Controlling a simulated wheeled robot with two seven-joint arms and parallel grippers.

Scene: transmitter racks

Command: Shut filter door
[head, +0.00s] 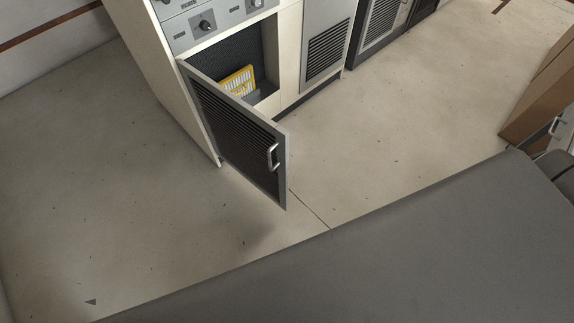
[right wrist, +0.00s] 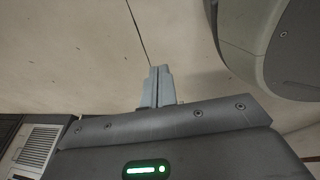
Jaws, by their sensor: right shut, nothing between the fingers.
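The filter door (head: 235,130) is a grey-framed louvred panel with a metal handle (head: 272,157) near its free edge. In the head view it stands wide open, swung out from the cream rack (head: 150,75) over the floor. Inside the open bay is a yellow-framed filter (head: 238,82), partly hidden by the door. My right gripper (right wrist: 160,70) shows in the right wrist view, shut and empty, with bare floor behind it. It is apart from the door, which I do not see in that view. My left gripper is not in view.
More racks with louvred panels (head: 328,50) stand to the right of the open bay. A brown box (head: 545,90) is at the right edge. The concrete floor (head: 400,125) around the door is clear. A louvred panel (right wrist: 38,145) shows at the lower left of the wrist view.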

